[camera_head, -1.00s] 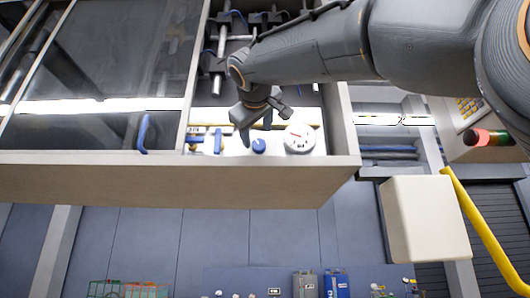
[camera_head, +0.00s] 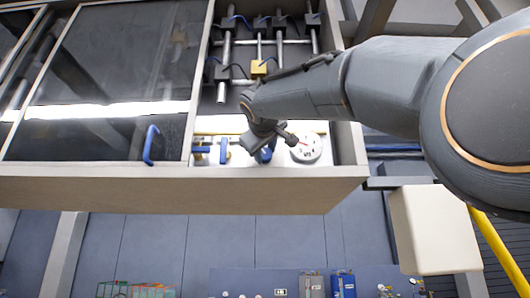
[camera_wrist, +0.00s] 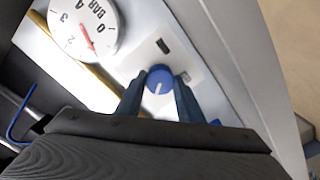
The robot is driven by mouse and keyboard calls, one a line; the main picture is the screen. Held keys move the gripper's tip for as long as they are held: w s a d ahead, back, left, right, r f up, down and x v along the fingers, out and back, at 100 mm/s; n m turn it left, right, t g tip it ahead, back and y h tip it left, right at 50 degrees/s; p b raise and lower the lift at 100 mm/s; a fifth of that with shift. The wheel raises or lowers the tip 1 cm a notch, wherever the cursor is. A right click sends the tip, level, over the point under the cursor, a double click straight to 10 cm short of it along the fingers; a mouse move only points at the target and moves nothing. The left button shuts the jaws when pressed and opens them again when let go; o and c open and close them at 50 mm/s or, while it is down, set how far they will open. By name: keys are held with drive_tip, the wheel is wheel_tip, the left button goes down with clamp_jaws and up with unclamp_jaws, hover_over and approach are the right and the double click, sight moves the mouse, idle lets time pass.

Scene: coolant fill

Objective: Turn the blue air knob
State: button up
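The blue air knob (camera_wrist: 160,77) is round with a white pointer line and sits on a pale panel. In the wrist view my gripper (camera_wrist: 160,82) has one finger close on each side of the knob, and the knob shows between the fingertips. I cannot tell whether the fingers press on it or stand slightly apart from it. In the head view my gripper (camera_head: 262,152) is down at the panel and partly hides the knob. A round white gauge with a red needle (camera_wrist: 84,28) is beside the knob; it also shows in the head view (camera_head: 306,148).
A blue valve handle (camera_head: 223,150) is left of my gripper on the panel. A blue door handle (camera_head: 150,145) is farther left. The machine's front edge (camera_head: 180,172) runs just in front of the panel. Rods and black blocks with a yellow piece (camera_head: 258,69) are behind.

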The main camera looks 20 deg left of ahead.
drive_tip(key=shift+c, duration=0.6)
drive_tip(key=shift+f+m+b, duration=0.1)
drive_tip(key=shift+m+b, duration=0.2)
drive_tip(key=shift+m, duration=0.1)
drive_tip(key=m+b, duration=0.2)
drive_tip(key=m, duration=0.1)
drive_tip(key=shift+m, duration=0.4)
drive_tip(key=m+b, duration=0.1)
drive_tip(key=m, duration=0.4)
drive_tip(key=shift+b, duration=0.35)
drive_tip(key=m+b, duration=0.1)
drive_tip(key=m, duration=0.4)
drive_tip(key=shift+m, duration=0.4)
drive_tip(key=shift+m+b, duration=0.3)
drive_tip(key=shift+m, duration=2)
